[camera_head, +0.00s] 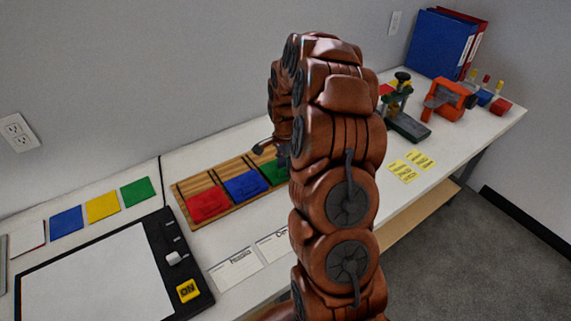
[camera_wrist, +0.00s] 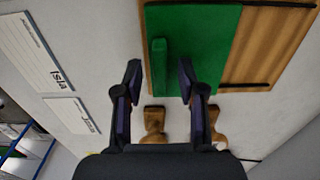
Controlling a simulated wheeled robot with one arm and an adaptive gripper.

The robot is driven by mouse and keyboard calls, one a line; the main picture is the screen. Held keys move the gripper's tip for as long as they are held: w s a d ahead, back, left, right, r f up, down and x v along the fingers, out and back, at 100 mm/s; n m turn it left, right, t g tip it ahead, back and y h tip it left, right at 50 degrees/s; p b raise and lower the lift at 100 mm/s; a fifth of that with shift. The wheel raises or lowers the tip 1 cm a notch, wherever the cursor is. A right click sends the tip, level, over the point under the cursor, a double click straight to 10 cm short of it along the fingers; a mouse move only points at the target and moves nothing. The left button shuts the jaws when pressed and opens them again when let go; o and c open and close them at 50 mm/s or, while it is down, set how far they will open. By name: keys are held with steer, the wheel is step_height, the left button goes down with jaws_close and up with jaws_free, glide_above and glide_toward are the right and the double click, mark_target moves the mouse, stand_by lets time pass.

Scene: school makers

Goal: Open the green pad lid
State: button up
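The green pad lid (camera_head: 273,171) is flat and closed at the right end of the wooden tray (camera_head: 237,204). In the wrist view the green lid (camera_wrist: 215,40) shows a raised green bar handle (camera_wrist: 159,65) along its left part. My gripper (camera_wrist: 159,78) is open, with one fingertip on each side of the handle's near end in the picture. I cannot tell whether the fingers touch the handle or are still above it. In the head view my arm hides part of the lid and most of my gripper (camera_head: 270,150).
Red (camera_head: 207,204) and blue (camera_head: 245,186) lids lie left of the green one. A black-framed board (camera_head: 100,275) and name cards (camera_head: 236,268) are on the white table. A green-and-grey device (camera_head: 407,126) and an orange tool (camera_head: 447,99) stand farther right.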

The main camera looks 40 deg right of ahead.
steer(key=shift+f, duration=0.25)
steer(key=shift+c, duration=0.3)
jaws_close()
